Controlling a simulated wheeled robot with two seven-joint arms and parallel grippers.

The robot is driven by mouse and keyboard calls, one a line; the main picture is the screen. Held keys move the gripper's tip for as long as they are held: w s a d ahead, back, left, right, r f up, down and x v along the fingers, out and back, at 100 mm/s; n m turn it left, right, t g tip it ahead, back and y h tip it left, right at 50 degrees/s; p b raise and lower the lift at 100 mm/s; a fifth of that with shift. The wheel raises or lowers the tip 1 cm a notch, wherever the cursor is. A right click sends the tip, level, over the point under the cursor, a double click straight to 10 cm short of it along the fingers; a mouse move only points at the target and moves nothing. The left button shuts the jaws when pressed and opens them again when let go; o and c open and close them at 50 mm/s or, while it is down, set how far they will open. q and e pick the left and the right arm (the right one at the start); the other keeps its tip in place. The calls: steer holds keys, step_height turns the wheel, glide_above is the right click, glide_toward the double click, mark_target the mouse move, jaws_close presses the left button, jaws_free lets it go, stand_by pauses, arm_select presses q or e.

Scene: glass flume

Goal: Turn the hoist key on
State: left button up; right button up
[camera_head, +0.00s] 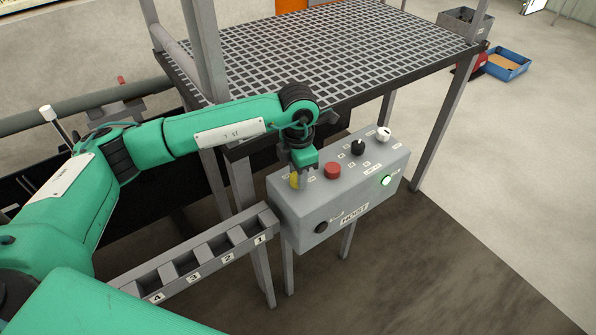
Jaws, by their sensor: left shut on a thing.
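The grey hoist control box (335,200) stands on legs right of the picture's middle, with a HOIST label on its front. My left gripper (304,176) points down at the left end of its sloping top. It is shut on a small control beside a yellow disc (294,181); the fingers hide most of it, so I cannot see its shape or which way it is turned. A black round knob (320,228) sits low on the front face. My right gripper is not in view.
A red button (332,170), a black knob (357,147) and a white knob (383,133) stand on the box top, right of my gripper. A grated platform (330,50) is behind. A numbered slotted rack (205,252) is at left. Open floor lies to the right.

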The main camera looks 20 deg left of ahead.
arm_select(q)
steer(key=o, duration=1)
steer(key=shift+r, duration=0.3)
step_height(320, 180, up, 13)
steer(key=shift+r+b, duration=0.1)
steer(key=shift+b, duration=0.65)
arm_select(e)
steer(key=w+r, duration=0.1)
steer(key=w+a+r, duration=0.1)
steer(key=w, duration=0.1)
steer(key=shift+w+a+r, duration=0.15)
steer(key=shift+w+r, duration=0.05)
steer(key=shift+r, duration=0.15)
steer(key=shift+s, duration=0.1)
